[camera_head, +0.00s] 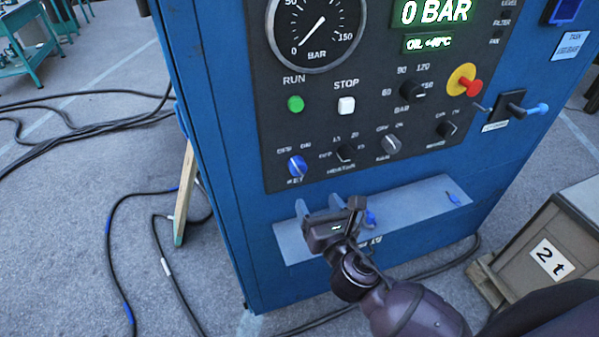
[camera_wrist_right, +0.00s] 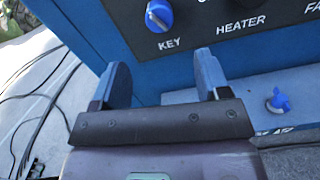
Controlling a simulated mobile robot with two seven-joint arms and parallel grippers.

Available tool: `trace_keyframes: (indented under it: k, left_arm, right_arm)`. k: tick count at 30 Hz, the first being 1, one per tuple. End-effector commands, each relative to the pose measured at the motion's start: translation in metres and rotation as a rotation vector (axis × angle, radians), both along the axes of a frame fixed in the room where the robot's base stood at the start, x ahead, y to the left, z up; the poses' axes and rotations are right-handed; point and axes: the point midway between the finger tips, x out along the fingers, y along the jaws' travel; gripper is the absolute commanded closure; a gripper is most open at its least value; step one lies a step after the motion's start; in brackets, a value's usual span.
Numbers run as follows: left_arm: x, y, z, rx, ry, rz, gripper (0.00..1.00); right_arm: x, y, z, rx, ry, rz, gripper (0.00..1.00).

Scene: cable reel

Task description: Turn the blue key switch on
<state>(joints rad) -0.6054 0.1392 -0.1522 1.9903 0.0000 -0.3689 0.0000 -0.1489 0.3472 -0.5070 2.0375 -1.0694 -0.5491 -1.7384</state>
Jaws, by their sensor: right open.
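The blue key switch (camera_head: 297,167), labelled KEY, is at the lower left of the black control panel (camera_head: 262,120) on a blue cabinet. In the wrist view the blue knob (camera_wrist_right: 159,15) shows at the top, beyond and between my fingers. My right gripper (camera_head: 318,203) is open and empty, just below the switch and in front of the cabinet. Its two fingers (camera_wrist_right: 162,70) point up toward the panel, apart from the switch. My left gripper is not in view.
A grey plate (camera_head: 415,203) below the panel carries small blue parts, one beside my gripper (camera_wrist_right: 278,101). A red-yellow stop button (camera_head: 464,82) is at upper right. Cables (camera_head: 112,255) lie on the floor at left.

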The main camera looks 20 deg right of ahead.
Motion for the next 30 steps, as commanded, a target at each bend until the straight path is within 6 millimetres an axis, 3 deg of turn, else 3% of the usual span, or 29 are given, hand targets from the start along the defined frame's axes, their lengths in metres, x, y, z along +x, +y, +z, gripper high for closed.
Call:
trace_keyframes:
  k: [18, 30]
  left_arm:
    - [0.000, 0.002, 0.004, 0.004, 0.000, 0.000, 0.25]
    - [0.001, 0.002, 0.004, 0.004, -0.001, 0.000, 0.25]
  right_arm:
    - [0.090, 0.003, 0.000, 0.005, 0.000, 0.000, 0.31]
    - [0.105, 0.004, 0.000, 0.006, 0.001, 0.001, 0.31]
